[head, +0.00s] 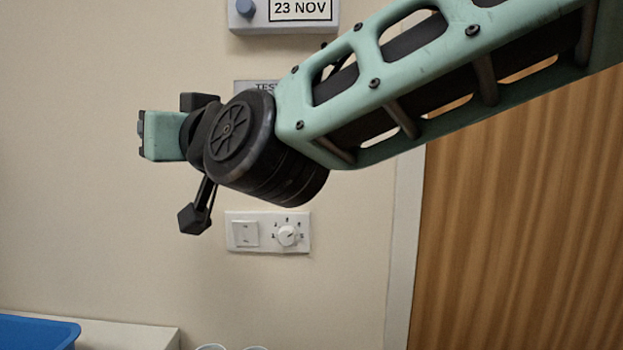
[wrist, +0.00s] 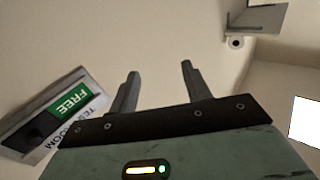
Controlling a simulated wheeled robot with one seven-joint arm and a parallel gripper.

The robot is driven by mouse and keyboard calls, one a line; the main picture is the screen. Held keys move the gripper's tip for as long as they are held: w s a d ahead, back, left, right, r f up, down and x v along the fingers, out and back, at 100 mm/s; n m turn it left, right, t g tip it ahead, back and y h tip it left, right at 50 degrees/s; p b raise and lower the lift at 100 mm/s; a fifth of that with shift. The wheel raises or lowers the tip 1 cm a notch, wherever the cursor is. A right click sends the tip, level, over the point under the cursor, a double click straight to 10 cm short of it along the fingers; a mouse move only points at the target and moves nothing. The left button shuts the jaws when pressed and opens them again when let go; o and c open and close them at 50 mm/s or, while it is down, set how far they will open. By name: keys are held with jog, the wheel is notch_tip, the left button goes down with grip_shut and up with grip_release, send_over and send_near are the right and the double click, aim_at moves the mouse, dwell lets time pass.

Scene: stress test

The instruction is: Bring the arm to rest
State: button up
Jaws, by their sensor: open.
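My gripper shows in the wrist view (wrist: 160,84) with its two dark fingers apart and nothing between them. In the head view my teal and black arm reaches in from the upper right, and its teal and black end (head: 162,136) is in mid-air left of centre, in front of the wall. The fingers are hard to make out there. No object is held or touched in either view.
A "23 NOV" box (head: 285,12) and a switch plate with a dial (head: 268,232) are on the wall. A FREE sign (wrist: 70,104) shows in the wrist view. A blue tray (head: 38,332), a white surface (head: 130,335) and a wooden door (head: 520,220) are around. The air left of the arm is clear.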

jog(key=s+d+f+n+g+h+p, duration=0.1)
jog(key=s+d+f+g+h, duration=0.25)
jog(key=d+f, duration=0.5)
jog(key=s+d+f+g+h+p, duration=0.1)
jog(key=s+d+f+g+h, duration=0.3)
jog(key=f, duration=0.7)
jog(key=s+d+f+g+h, duration=0.1)
jog(key=s+d+f+g, duration=0.1)
jog(key=d, duration=0.4)
jog(key=s+d+f+m+g+h+p, duration=0.1)
jog(key=s+d+f+h, duration=0.1)
jog(key=s+d+f, duration=0.2)
jog(key=s+d+f+g+h, duration=0.2)
jog(key=s+d+f, duration=0.1)
jog(key=s+d, duration=0.4)
jog(key=shift+d+m+g, duration=0.3)
jog(key=shift+d+g, duration=0.05)
jog(key=shift+d, duration=0.9)
